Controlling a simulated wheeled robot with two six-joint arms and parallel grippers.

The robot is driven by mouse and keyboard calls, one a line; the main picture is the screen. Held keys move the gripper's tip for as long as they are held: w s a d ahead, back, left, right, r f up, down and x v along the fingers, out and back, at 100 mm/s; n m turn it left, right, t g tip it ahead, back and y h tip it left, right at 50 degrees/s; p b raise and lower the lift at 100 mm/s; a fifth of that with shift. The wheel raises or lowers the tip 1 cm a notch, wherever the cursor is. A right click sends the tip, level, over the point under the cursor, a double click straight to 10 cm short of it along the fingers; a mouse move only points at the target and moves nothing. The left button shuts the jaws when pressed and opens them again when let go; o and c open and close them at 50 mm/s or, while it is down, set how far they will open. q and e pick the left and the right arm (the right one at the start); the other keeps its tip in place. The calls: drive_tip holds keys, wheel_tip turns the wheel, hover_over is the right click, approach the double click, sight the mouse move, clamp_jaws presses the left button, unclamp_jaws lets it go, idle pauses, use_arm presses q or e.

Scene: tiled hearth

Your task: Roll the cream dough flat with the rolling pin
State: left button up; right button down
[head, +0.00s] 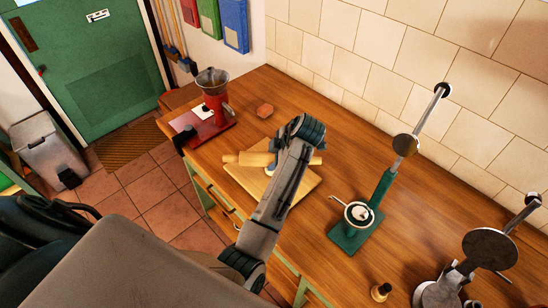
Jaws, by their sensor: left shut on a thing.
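The wooden rolling pin (248,158) lies across the pale wooden board (300,187) on the counter. Its left end and a bit of its right end show; my arm hides the middle. My left gripper (274,162) is at the middle of the pin, shut on it, with its fingers mostly hidden behind the arm. I cannot clearly make out the cream dough; the arm and pin cover the middle of the board. My right gripper is not in view.
Right of the board is a green-based lever press (356,222). A grey metal device (450,285) and a small dark-topped stamp (381,291) are at lower right. The tiled wall bounds the back.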

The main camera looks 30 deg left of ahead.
use_arm(q)
drive_tip(key=shift+w+a, duration=0.1)
drive_tip(key=shift+w, duration=0.1)
drive_tip(key=shift+s, duration=0.2)
drive_tip(key=shift+s+p, duration=0.15)
drive_tip(key=shift+p, duration=0.15)
drive_tip(key=shift+s+d, duration=0.3)
drive_tip(key=shift+w+a, duration=0.3)
drive_tip(key=shift+w, duration=0.4)
drive_tip(key=shift+s+r, duration=0.1)
drive_tip(key=shift+s, duration=0.05)
